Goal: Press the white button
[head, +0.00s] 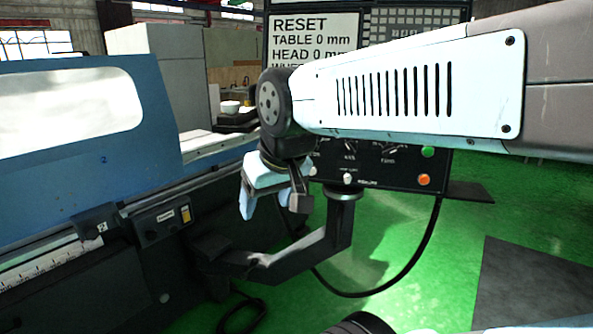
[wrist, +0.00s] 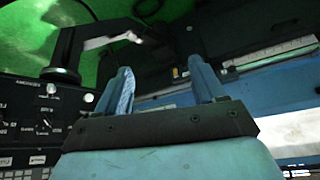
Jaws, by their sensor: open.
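A small white button (head: 347,178) sits low on the black control panel (head: 385,176), under the screen. Another pale round control (head: 313,170) shows to its left, partly beside my arm. In the wrist view, two pale round controls show on the panel at the left: one at the edge (wrist: 88,97) and one higher (wrist: 51,88). I cannot tell which is the white button. My gripper (head: 264,204) is open and empty, with light blue fingers pointing down, left of the panel and apart from it. The fingers also show in the wrist view (wrist: 164,88).
A green button (head: 428,151) and an orange one (head: 424,180) sit at the panel's right. My arm covers part of the screen (head: 312,38) and panel. A bent support arm (head: 300,262) and a hanging cable run below. The blue grinder (head: 90,150) stands left.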

